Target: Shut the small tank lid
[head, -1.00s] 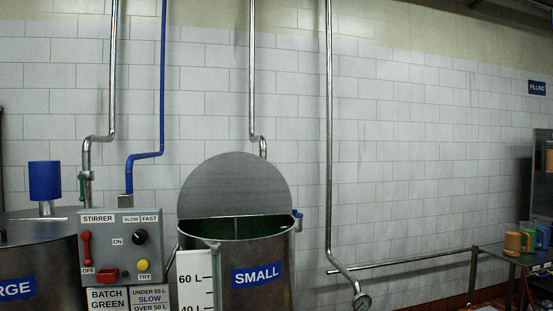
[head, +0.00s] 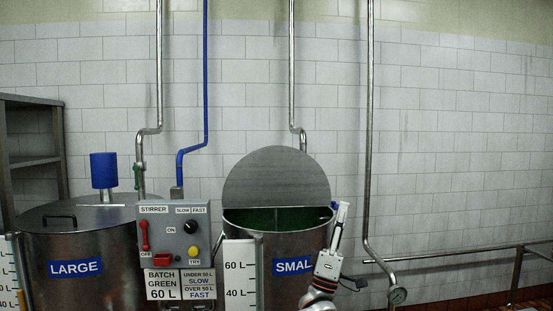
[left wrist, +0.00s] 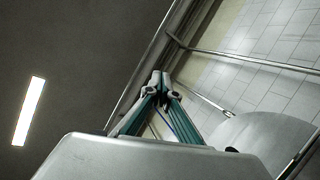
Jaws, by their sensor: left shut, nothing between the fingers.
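The small tank (head: 312,240) is a steel drum with a blue SMALL label. Its round grey lid (head: 277,172) stands raised, upright behind the opening, and green shows inside the tank. My left gripper (head: 343,207) is in front of the tank's right rim, pointing up, with its fingers shut and empty. It overlaps the end of the label and is to the right of and below the lid's top. In the left wrist view the shut fingertips (left wrist: 161,78) meet, and a grey curved plate (left wrist: 268,138), seemingly the lid, is at lower right. My right gripper is not in view.
The large tank (head: 85,265) stands at left with its lid down. The stirrer control box (head: 172,235) and a level scale (head: 238,275) are in front, between the tanks. A shelf (head: 32,150) stands far left.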

